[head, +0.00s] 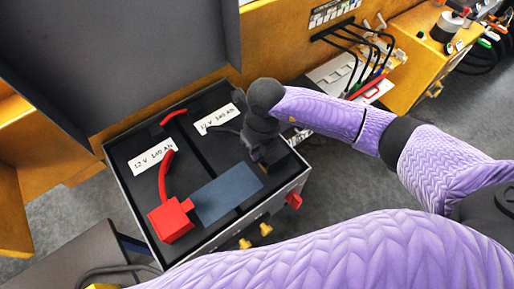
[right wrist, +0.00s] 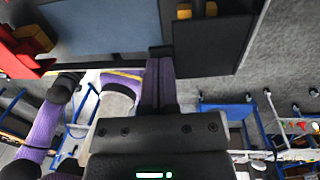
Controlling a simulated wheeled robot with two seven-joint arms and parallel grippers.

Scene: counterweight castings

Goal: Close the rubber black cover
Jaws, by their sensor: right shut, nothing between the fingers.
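The black rubber cover (right wrist: 210,45) shows in the right wrist view as a dark block at the battery box's corner, right of the blue-grey plate (head: 228,193). In the head view my right gripper largely hides it, so I cannot tell how far its flap is folded. My right gripper (head: 265,155) is shut and empty, over the box's right side. Its fingertips show in the right wrist view (right wrist: 160,55), close beside the cover's left edge; contact is unclear. A red cover (head: 172,221) sits at the box's front left corner. My left gripper is not in view.
The open grey box (head: 136,203) holds two dark batteries with white labels (head: 152,157) and red cables (head: 165,175). A large grey lid (head: 120,50) stands raised behind. A red knob (head: 293,200) and yellow knobs (head: 266,229) stick out in front.

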